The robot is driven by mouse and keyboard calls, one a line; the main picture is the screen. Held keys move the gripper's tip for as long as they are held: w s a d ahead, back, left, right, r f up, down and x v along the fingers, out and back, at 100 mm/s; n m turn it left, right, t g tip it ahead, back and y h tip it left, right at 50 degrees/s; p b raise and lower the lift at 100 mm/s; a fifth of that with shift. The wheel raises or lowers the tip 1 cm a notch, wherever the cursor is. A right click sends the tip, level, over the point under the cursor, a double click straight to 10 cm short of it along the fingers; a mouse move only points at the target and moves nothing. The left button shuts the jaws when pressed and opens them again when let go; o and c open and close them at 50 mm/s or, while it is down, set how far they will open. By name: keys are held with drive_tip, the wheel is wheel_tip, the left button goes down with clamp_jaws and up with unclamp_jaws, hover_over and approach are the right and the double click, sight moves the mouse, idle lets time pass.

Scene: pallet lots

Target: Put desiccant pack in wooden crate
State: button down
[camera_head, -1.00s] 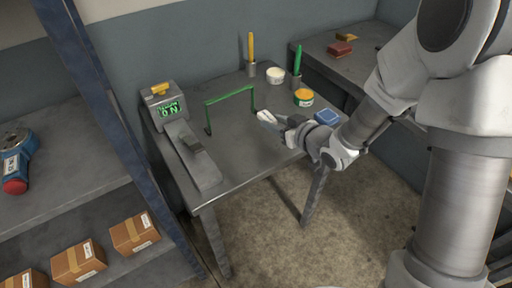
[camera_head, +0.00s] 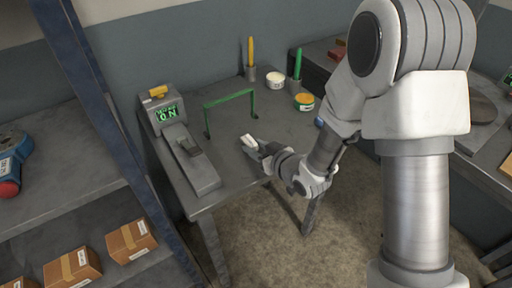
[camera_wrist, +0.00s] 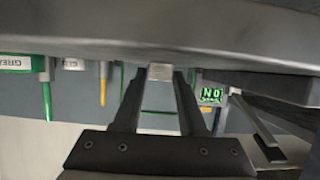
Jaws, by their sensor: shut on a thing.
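A small white pack (camera_head: 249,141), likely the desiccant pack, is at the tip of my gripper (camera_head: 257,146), over the grey workbench. In the wrist view my gripper (camera_wrist: 160,88) is shut on it, and a pale grey-white end of the pack (camera_wrist: 160,73) shows between the fingertips. I cannot tell whether it touches the bench top. I do not make out a wooden crate in either view.
The workbench (camera_head: 228,168) holds a scale-like device (camera_head: 163,110), a green wire frame (camera_head: 229,97), tubs (camera_head: 304,102) and pen cups (camera_head: 251,73). Cardboard boxes (camera_head: 131,241) sit on a left shelf. Another bench with a round pad (camera_head: 481,108) stands right.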

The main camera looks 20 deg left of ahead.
drive_tip(key=shift+f, duration=0.2)
drive_tip(key=shift+c, duration=2.3)
unclamp_jaws()
drive_tip(key=shift+r, duration=0.1)
drive_tip(key=shift+r, duration=0.15)
drive_tip(key=p+v, duration=0.2)
drive_tip(key=v, duration=0.5)
drive_tip(key=shift+d+r+p, duration=0.1)
drive_tip(key=shift+r+p, duration=0.2)
drive_tip(key=shift+p, duration=0.05)
drive_tip(key=p+v, duration=0.4)
drive_tip(key=p, duration=0.7)
drive_tip(key=shift+s+d, duration=0.2)
drive_tip(key=shift+d, duration=0.05)
drive_tip(key=shift+f, duration=0.1)
